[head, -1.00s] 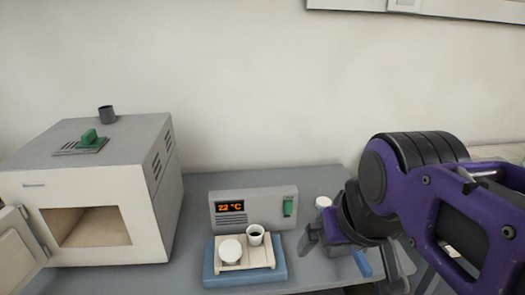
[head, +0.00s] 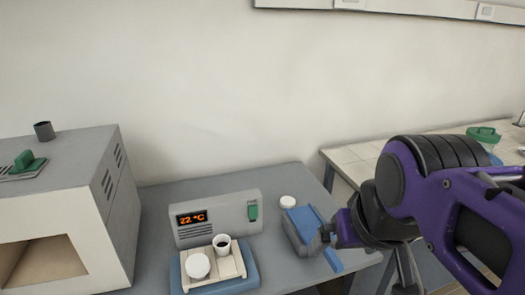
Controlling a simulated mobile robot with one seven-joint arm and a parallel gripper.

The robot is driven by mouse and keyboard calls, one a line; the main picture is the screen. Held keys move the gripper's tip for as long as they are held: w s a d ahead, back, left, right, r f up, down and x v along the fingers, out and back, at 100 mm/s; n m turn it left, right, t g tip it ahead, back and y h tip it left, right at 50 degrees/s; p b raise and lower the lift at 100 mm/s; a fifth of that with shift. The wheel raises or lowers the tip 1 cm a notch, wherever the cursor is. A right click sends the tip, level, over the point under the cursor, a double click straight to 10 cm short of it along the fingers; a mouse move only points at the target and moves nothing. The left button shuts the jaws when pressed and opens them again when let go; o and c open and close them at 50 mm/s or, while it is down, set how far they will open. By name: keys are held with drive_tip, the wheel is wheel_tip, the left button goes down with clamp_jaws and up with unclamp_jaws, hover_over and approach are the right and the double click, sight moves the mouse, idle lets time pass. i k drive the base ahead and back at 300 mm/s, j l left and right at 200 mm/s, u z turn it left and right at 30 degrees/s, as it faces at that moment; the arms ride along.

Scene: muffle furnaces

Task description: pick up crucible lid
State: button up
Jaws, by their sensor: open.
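A small white round lid-like piece (head: 287,202) sits on the grey bench, right of the control box and just behind my gripper. Another white round piece (head: 197,266) is on the cream tray, beside a white crucible (head: 222,245) with a dark inside. I cannot tell for sure which white piece is the crucible lid. The space between the fingers is partly hidden.
A furnace (head: 70,215) with an open chamber stands at left. A control box (head: 218,217) reading 22 °C is behind the cream tray (head: 240,267) on its blue base. A tiled bench (head: 375,153) is at right.

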sight(287, 202)
drive_tip(key=i+l+u, duration=0.1)
drive_tip(key=l+u, duration=0.2)
drive_tip(key=i+l+u, duration=0.1)
drive_tip(key=l+u, duration=0.5)
drive_tip(key=k+l+u, duration=0.1)
drive_tip(key=u, duration=0.3)
drive_tip(key=i+z, duration=0.15)
drive_tip(key=z, duration=0.25)
